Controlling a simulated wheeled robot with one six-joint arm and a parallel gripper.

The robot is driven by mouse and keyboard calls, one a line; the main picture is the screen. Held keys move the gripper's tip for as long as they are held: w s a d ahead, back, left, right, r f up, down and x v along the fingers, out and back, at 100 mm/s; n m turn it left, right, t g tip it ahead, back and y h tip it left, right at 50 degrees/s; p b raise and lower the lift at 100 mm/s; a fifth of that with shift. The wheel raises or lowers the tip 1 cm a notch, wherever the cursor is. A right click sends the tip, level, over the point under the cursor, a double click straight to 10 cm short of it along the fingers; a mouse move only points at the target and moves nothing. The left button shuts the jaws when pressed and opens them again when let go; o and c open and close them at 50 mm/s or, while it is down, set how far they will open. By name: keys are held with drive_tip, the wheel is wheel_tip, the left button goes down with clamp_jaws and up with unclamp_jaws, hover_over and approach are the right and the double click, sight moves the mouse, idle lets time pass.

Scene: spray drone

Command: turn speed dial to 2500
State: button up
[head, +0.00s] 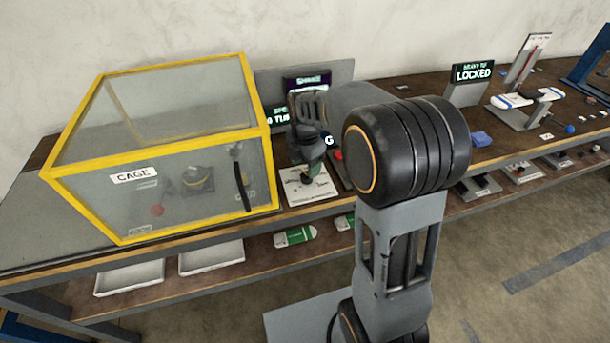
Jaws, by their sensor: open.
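A white panel (297,198) with dark markings lies on the bench just right of the yellow-framed cage. My gripper (308,172) points down over this panel. It is open, with its fingertips low over the panel's upper part. The speed dial is not clearly seen; the gripper covers that part of the panel. A small greenish patch shows at the fingertips, and I cannot tell what it is or whether they touch it. A dark display (306,83) behind my gripper has lettering too small to read.
The clear cage (160,150) with yellow edges stands close on the left. A red button (338,154) is right of my gripper. A green-lettered screen (279,116) is partly hidden. A "LOCKED" display (473,73) stands farther right. White trays (130,277) are on the lower shelf.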

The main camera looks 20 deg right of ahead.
sight(306, 176)
drive_tip(key=shift+f, duration=2.3)
drive_tip(key=c, duration=0.9)
